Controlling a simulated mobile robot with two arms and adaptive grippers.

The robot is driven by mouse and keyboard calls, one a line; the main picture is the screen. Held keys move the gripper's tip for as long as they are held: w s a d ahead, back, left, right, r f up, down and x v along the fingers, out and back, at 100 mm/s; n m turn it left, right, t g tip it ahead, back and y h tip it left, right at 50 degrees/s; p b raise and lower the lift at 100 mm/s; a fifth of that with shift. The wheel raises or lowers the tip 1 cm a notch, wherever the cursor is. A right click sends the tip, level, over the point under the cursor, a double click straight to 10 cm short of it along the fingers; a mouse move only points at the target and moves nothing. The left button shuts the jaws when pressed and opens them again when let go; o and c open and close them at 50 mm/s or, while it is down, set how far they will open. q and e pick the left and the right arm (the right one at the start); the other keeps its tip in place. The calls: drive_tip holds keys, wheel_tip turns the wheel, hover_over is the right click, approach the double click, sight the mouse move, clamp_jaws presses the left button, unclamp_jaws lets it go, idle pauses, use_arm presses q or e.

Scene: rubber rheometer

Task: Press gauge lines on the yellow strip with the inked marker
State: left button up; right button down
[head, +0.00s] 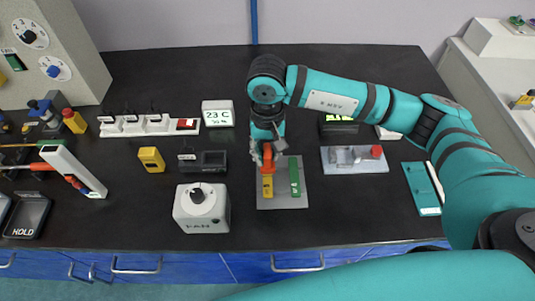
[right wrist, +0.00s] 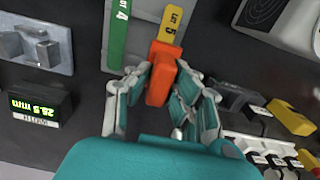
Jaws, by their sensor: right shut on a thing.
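The yellow strip (head: 267,189) lies on a grey plate (head: 282,204), to the left of a green strip (head: 295,178). In the right wrist view the yellow strip (right wrist: 172,22) is marked "Lot 5" and the green strip (right wrist: 118,35) shows a 4. My right gripper (head: 266,153) is shut on the orange marker (head: 268,160), over the far end of the yellow strip. In the right wrist view the marker (right wrist: 160,80) sits between the fingers and hides part of the strip. I cannot tell whether it touches the strip. My left gripper is not in view.
A white dial box (head: 202,208) stands left of the plate, with a small dark display device (head: 202,161) behind it. A grey fixture with a red knob (head: 355,159) stands to the right. A teal tray (head: 421,188) lies further right. The front bench edge is clear.

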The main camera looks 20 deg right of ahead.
drive_tip(key=shift+r+p, duration=0.5)
drive_tip(key=shift+r, duration=1.4)
